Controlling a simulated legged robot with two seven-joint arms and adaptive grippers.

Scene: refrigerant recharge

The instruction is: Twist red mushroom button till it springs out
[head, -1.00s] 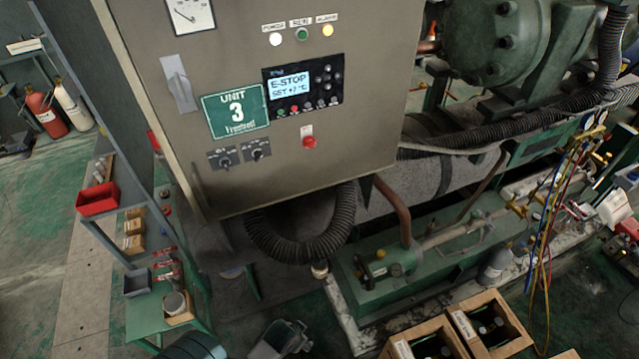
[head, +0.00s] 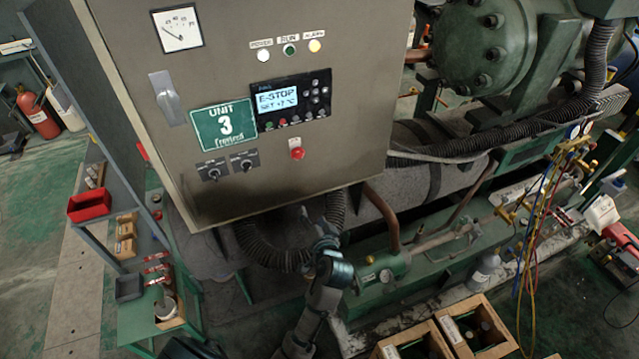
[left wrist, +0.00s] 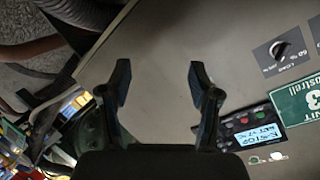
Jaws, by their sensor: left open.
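The red mushroom button (head: 297,153) sits low on the grey control cabinet (head: 240,190), under a display (head: 290,100) that reads E-STOP. My left gripper (head: 326,243) is below the cabinet's lower edge in the head view, down and slightly right of the button and apart from it. In the left wrist view the left gripper (left wrist: 160,72) is open and empty, its two dark fingers pointing at the cabinet face. The button does not show in the left wrist view; a finger may hide it. My right gripper is not in view.
Two selector knobs (head: 228,166) sit left of the button. A black corrugated hose (head: 262,247) hangs under the cabinet near my left arm. Copper pipes and green machinery (head: 400,275) stand to the right. Wooden crates (head: 465,335) are at the bottom. The cabinet face around the button is clear.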

